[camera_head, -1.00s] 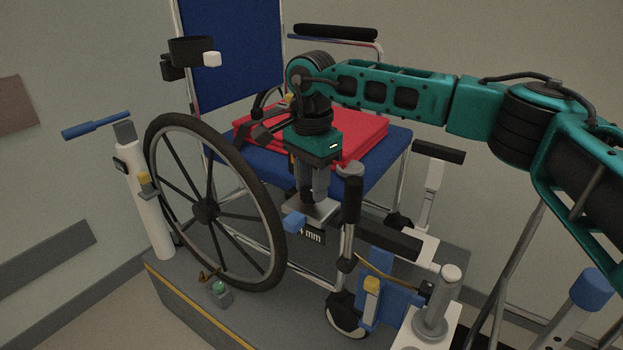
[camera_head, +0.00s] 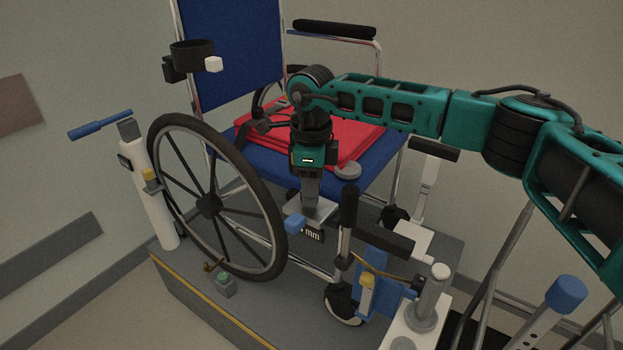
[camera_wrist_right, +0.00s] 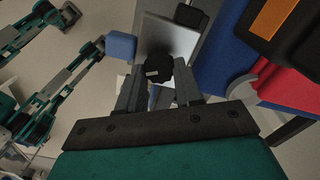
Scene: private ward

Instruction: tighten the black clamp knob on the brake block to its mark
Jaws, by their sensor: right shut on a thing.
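My right gripper (camera_head: 308,200) points down over the grey brake block (camera_head: 322,211) beside the wheelchair's near wheel. In the right wrist view its two fingers (camera_wrist_right: 158,90) are closed around the black clamp knob (camera_wrist_right: 158,68), which has a small light mark on its face. The block's pale plate (camera_wrist_right: 168,34) lies just behind the knob. In the head view the knob is hidden by the fingers. A small readout (camera_head: 311,235) ending in "mm" is partly covered. My left gripper is not seen in the head view.
The spoked wheel (camera_head: 208,205) stands left of the gripper. A red folded cloth (camera_head: 350,140) lies on the blue seat behind. A black handle lever (camera_head: 349,205) rises close at the right. A blue block (camera_head: 295,223) sits beside the plate.

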